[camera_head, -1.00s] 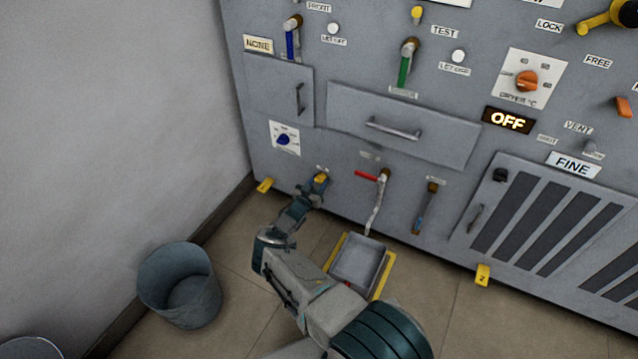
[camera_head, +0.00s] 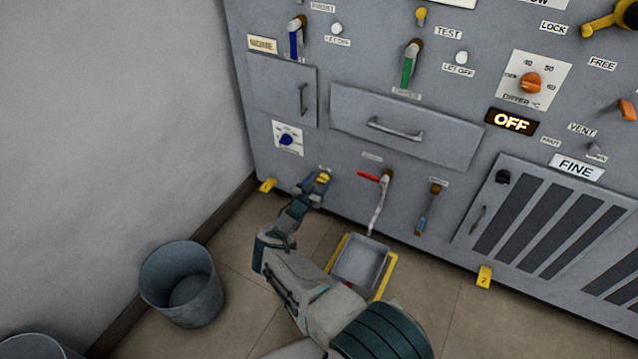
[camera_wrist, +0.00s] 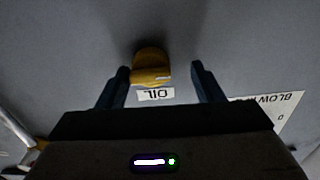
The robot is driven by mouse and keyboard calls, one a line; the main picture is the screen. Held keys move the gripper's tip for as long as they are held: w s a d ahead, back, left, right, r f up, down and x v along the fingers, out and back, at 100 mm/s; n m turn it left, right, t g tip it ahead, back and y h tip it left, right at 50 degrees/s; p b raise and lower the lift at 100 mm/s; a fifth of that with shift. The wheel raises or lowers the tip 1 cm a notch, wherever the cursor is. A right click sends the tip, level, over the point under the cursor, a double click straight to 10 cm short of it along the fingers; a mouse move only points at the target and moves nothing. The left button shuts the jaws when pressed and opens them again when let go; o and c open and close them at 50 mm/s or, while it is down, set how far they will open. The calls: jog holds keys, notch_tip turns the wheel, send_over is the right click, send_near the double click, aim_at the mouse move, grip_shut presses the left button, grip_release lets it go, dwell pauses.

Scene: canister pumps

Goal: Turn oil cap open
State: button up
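The oil cap (camera_head: 323,178) is a small yellow knob low on the grey panel, left of the red-handled tap. In the wrist view the yellow cap (camera_wrist: 151,66) sticks out of the panel above an upside-down label reading OIL (camera_wrist: 156,94). My gripper (camera_head: 316,186) is right at the cap in the head view. In the wrist view my gripper (camera_wrist: 160,80) is open, with one dark finger on each side of the cap. A gap shows between the cap and the right finger; the left finger is nearer to it. It holds nothing.
A red-handled tap (camera_head: 368,176) with a hose hangs right of the cap, above a grey tray (camera_head: 361,262) on the floor. A blue dial (camera_head: 286,139) sits up and left. A grey bin (camera_head: 180,285) stands by the left wall.

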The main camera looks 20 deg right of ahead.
jog(key=shift+s+d, duration=0.15)
jog(key=shift+d, duration=0.2)
jog(key=p+v, duration=0.4)
jog(key=v, duration=1)
jog(key=shift+d, duration=0.1)
jog(key=s+d+r+m+g+p, duration=0.15)
jog(key=r+g, duration=0.25)
jog(key=r, duration=0.5)
jog(key=s+d+r+m+g+p, duration=0.1)
jog(key=d+r+g+p, duration=0.15)
jog(key=r, duration=0.55)
jog(key=s+d+r+m+g+p, duration=0.1)
jog(key=r+g+p, duration=0.25)
jog(key=r, duration=0.55)
jog(key=s+a+r+n+g+y+p, duration=0.15)
jog(key=s+r+y, duration=0.3)
jog(key=r, duration=0.55)
jog(key=s+a+r+n+g+y+p, duration=0.1)
jog(key=s+a+r+y+p, duration=0.3)
jog(key=r, duration=0.6)
jog(key=s+a+r+n+t+y+p, duration=0.2)
jog(key=s+a+r+n+p, duration=0.2)
jog(key=s+r, duration=0.8)
jog(key=s+a+r+n+t+y+p, duration=0.2)
jog(key=s+a+r+n, duration=0.4)
jog(key=s+r, duration=0.6)
jog(key=shift+s+r+n+y+p, duration=0.25)
jog(key=shift+r+n+y+p, duration=0.45)
jog(key=shift+r+y+p, duration=0.2)
